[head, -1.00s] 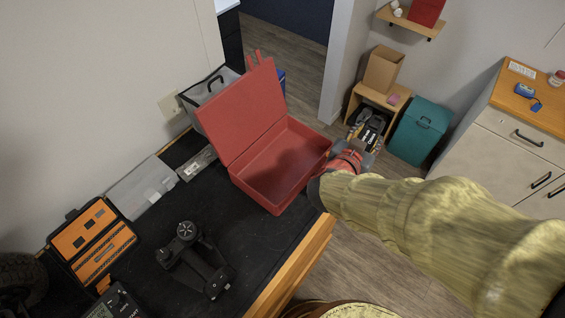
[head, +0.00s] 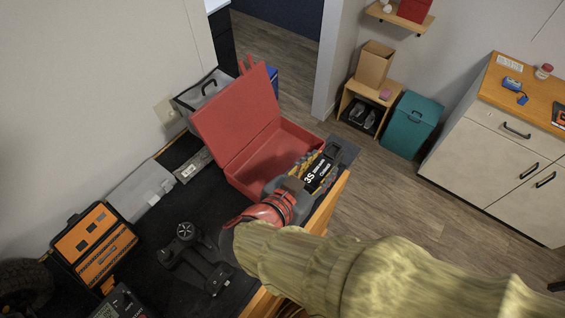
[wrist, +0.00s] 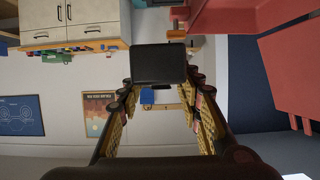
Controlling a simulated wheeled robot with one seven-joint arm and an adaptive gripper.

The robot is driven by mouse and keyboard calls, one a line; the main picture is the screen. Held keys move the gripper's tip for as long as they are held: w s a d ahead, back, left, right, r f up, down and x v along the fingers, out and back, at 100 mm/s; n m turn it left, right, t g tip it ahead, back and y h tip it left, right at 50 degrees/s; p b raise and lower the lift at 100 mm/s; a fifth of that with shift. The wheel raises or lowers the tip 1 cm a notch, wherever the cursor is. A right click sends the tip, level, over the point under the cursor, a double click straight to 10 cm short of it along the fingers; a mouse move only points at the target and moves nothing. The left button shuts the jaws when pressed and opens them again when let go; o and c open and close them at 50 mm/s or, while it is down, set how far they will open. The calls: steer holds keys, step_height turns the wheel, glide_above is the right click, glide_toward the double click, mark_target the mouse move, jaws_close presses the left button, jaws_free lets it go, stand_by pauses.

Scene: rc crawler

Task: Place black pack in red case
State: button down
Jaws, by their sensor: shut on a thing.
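The red case (head: 236,129) stands open on the black-topped bench, its lid tilted up at the back left. My gripper (head: 313,176) is shut on the black pack (head: 322,172), which has "3S" lettering on its side. In the head view the pack is in front of the case's right front part and hides some of its rim. I cannot tell its exact height over the case. In the wrist view the pack's dark end (wrist: 158,65) sits between the fingers, and the red case (wrist: 285,55) is at the upper right.
The bench's wooden edge (head: 327,206) runs beside my arm. A teal bin (head: 411,124) stands on the floor beyond.

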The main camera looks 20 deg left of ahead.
steer(key=w+a+f+b, duration=0.2)
steer(key=w+a+f, duration=0.2)
steer(key=w+a, duration=0.15)
glide_above(287, 168)
steer(key=f, duration=0.4)
steer(key=shift+s+d+f+b, duration=0.15)
steer(key=shift+s+d+b, duration=0.1)
steer(key=shift+d+b, duration=0.1)
steer(key=f, duration=0.2)
steer(key=f+b, duration=0.1)
steer(key=f, duration=0.1)
steer(key=shift+w+a, duration=0.2)
steer(key=shift+a, duration=0.15)
steer(key=c, duration=1.6)
jaws_free()
steer(key=shift+f, duration=0.1)
steer(key=shift+o, duration=0.5)
